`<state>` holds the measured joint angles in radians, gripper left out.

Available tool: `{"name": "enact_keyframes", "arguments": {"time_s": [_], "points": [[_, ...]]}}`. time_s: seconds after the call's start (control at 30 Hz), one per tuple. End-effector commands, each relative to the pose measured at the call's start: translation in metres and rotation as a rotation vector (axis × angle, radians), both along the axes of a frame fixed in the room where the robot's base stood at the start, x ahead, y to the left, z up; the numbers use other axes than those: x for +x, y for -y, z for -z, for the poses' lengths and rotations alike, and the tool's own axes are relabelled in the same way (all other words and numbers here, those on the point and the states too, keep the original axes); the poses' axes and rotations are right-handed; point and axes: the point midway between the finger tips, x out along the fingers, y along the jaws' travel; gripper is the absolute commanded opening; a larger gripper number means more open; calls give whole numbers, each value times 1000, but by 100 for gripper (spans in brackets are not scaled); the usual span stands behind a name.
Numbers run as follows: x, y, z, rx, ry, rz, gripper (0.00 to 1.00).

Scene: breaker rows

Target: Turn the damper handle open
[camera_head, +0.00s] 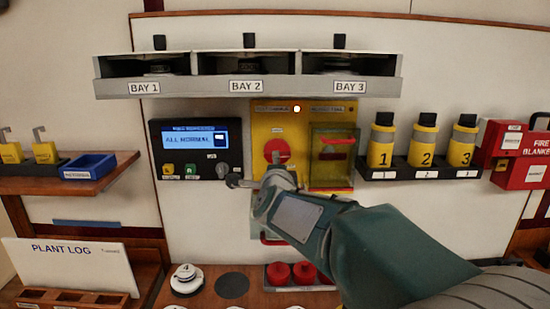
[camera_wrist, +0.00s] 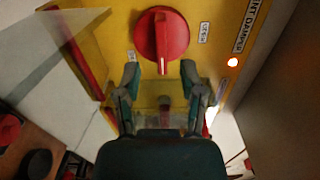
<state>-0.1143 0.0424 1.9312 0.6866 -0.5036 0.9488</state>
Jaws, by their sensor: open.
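The damper handle (camera_head: 276,150) is a round red knob with a raised grip bar on a yellow panel. In the wrist view the handle (camera_wrist: 160,36) is whole, with its bar pointing down toward my jaws. An "OPEN" label (camera_wrist: 204,32) sits to its right; another label at its lower left is partly cut off and unreadable. My gripper (camera_wrist: 160,72) is open and empty, its two fingertips spread just below the knob and apart from it. In the head view my gripper (camera_head: 255,172) is in front of the yellow panel, hiding its lower part.
A lit lamp (camera_head: 297,109) is on the panel, with a clear-covered compartment (camera_head: 334,158) right of the knob. A display unit (camera_head: 195,150) is close on the left. The bay shelf (camera_head: 245,88) overhangs above. Yellow numbered canisters (camera_head: 422,145) stand to the right.

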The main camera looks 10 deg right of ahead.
Motion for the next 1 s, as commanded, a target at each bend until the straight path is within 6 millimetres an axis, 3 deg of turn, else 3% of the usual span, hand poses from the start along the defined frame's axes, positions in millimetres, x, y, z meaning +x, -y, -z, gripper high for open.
{"name": "enact_keyframes", "arguments": {"time_s": [0.1, 0.3, 0.67, 0.77, 0.8, 1.0], "points": [[21, 5, 1, 0, -2, 1, 51], [43, 8, 0, -1, 0, 0, 51], [48, 9, 0, -1, 0, -1, 51], [48, 9, 0, -1, 0, 0, 7], [48, 9, 0, -1, 0, 0, 0], [48, 9, 1, -1, -2, 0, 0]]}}
